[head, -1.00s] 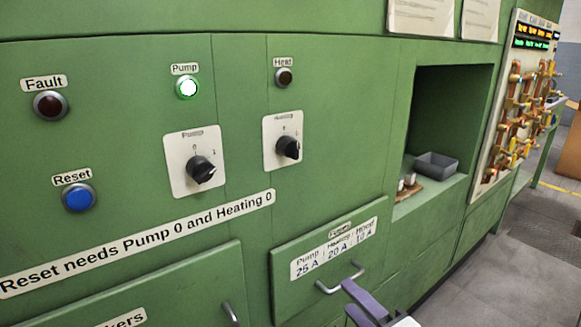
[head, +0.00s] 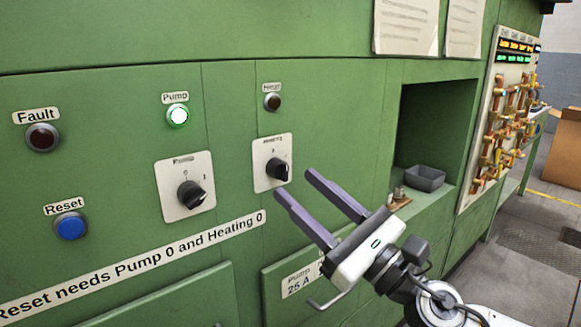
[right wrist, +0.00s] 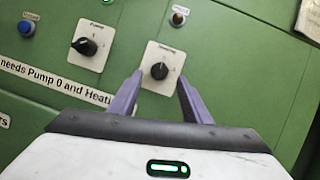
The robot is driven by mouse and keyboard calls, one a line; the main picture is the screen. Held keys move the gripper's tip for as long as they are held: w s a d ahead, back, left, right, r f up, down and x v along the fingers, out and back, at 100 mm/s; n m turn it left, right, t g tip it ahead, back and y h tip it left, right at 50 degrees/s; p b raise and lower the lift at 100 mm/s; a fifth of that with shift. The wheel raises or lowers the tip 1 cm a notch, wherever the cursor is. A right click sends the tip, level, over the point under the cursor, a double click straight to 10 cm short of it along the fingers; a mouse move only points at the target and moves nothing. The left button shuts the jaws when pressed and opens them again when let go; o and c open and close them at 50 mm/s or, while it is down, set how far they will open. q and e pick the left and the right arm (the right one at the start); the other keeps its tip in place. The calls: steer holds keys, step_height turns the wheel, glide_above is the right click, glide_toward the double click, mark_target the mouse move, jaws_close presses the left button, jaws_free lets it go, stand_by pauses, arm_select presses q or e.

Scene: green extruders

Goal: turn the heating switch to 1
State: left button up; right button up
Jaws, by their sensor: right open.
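The heating switch (head: 278,169) is a black rotary knob on a white plate, on the green panel below the dark heat lamp (head: 272,102). It also shows in the right wrist view (right wrist: 159,71), framed between my fingertips. I cannot read its exact setting. My right gripper (head: 295,183) is open and empty, its two purple fingers pointing at the panel. In the head view the fingertips are just right of and below the knob, apparently short of it. My left gripper is not in view.
The pump switch (head: 192,195) is to the left, under a lit green pump lamp (head: 178,116). A blue reset button (head: 71,226) and dark fault lamp (head: 42,137) are farther left. A drawer handle is below my gripper; a recess with a grey bin (head: 425,178) is to the right.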

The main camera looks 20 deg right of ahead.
mark_target(288, 178)
steer(key=p+x, duration=0.1)
steer(key=x, duration=0.2)
steer(key=shift+w+a+r, duration=0.1)
steer(key=shift+w+a, duration=0.05)
steer(key=shift+w, duration=0.1)
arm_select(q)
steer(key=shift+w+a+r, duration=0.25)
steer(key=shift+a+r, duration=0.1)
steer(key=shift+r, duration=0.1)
arm_select(e)
steer(key=c, duration=1)
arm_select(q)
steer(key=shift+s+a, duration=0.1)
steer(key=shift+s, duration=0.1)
arm_select(e)
steer(key=shift+c, duration=0.2)
